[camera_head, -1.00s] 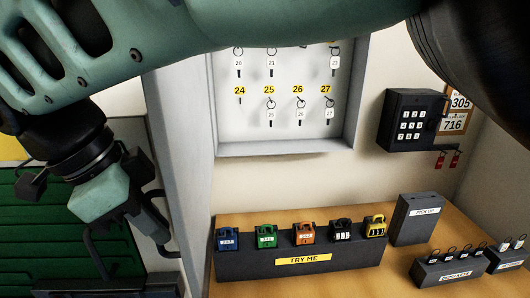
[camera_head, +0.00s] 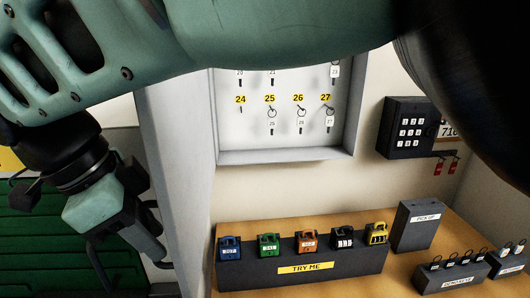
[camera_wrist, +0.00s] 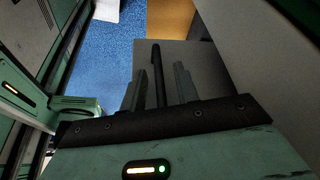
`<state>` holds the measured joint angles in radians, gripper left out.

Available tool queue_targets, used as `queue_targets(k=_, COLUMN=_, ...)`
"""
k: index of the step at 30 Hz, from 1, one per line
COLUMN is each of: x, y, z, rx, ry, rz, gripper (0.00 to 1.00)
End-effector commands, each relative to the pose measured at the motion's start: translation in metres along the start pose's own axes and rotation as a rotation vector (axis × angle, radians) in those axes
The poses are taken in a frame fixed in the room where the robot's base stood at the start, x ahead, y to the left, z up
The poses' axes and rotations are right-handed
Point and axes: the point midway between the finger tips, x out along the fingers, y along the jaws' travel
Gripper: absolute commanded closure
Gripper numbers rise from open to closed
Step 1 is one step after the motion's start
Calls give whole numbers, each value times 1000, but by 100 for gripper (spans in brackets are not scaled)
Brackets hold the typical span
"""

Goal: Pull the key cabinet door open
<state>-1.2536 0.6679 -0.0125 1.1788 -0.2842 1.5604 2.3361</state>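The white key cabinet (camera_head: 285,156) is on the wall, its interior with hanging keys and yellow number tags in plain view in the head view. Its door (camera_head: 180,150) stands swung out towards me on the left, seen at a steep angle. My gripper (camera_head: 150,240) is low on the door's outer left side, partly hidden by my arm. In the wrist view, the two fingers of my gripper (camera_wrist: 159,90) stand apart on either side of a dark upright bar (camera_wrist: 157,70), apparently the door's handle. Gaps show between bar and fingers. The door's grey face (camera_wrist: 180,55) lies behind them.
Below the cabinet, a wooden counter (camera_head: 310,202) carries a dark stand (camera_head: 245,276) with several coloured padlocks, and a pick-up box (camera_head: 417,226). A keypad box (camera_head: 403,128) is on the wall at right. A green slatted panel (camera_head: 40,250) is at far left.

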Motion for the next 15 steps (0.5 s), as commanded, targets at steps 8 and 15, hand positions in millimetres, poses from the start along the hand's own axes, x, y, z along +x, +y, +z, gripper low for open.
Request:
queue_targets(k=8, x=-29, y=0, z=2, rx=-1, ry=-3, rz=-4, gripper=69)
queue_targets(k=15, x=-72, y=-1, z=2, rx=-1, ry=-2, rz=-2, gripper=69)
